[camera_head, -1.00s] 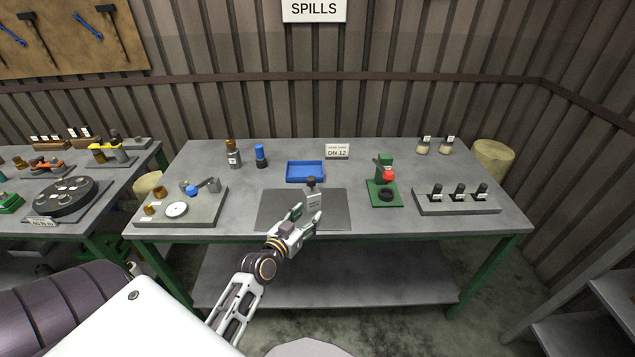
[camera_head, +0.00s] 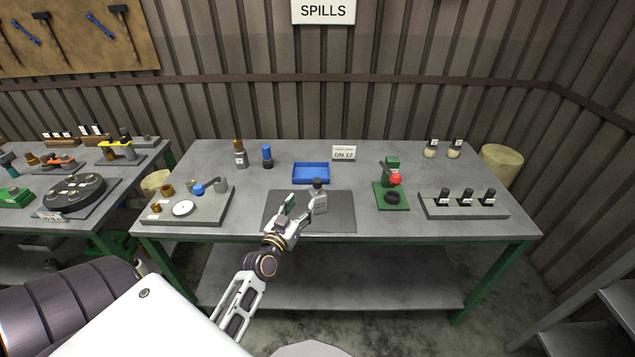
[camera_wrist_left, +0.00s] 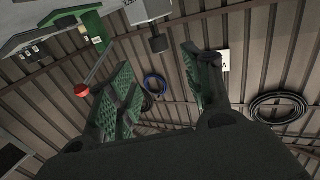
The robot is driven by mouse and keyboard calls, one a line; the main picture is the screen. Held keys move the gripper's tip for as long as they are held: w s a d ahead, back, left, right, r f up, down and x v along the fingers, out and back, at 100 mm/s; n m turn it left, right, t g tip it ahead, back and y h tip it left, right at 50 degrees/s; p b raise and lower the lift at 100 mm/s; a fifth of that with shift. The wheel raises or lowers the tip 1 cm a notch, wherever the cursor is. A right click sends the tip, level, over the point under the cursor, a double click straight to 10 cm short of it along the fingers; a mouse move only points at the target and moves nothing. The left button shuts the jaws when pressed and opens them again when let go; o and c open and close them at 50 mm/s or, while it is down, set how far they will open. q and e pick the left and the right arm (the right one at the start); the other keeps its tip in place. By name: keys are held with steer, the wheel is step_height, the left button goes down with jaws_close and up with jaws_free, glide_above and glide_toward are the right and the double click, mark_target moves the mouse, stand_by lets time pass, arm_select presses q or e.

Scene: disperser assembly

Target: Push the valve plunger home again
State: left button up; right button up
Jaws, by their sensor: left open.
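A small grey bottle (camera_head: 319,203) with a dark cap stands upright on the dark mat (camera_head: 338,222) at the front middle of the bench. A green press (camera_head: 391,180) with a red knob stands to the right; the knob (camera_wrist_left: 82,90) shows in the left wrist view. I cannot identify the valve plunger for sure. My right gripper is not in view.
A blue tray (camera_head: 311,181) lies behind the mat. A grey fixture plate (camera_head: 212,215) with brass, blue and white parts is at left. A rack (camera_head: 465,212) of several dark-capped vials is at right. Two bottles (camera_head: 240,157) (camera_head: 267,157) stand at the back left.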

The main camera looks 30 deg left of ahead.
mark_target(315, 184)
arm_select(q)
steer(key=shift+w+a+p, duration=0.25)
steer(key=shift+w+a, duration=0.1)
steer(key=shift+w, duration=1.9)
steer(key=shift+w+a+p, duration=0.25)
steer(key=shift+w+a, duration=0.1)
steer(key=shift+w, duration=1.85)
steer(key=shift+w+a+p, duration=0.25)
steer(key=shift+w+a, duration=0.1)
steer(key=shift+w, duration=1.9)
steer(key=shift+c, duration=0.2)
jaws_close()
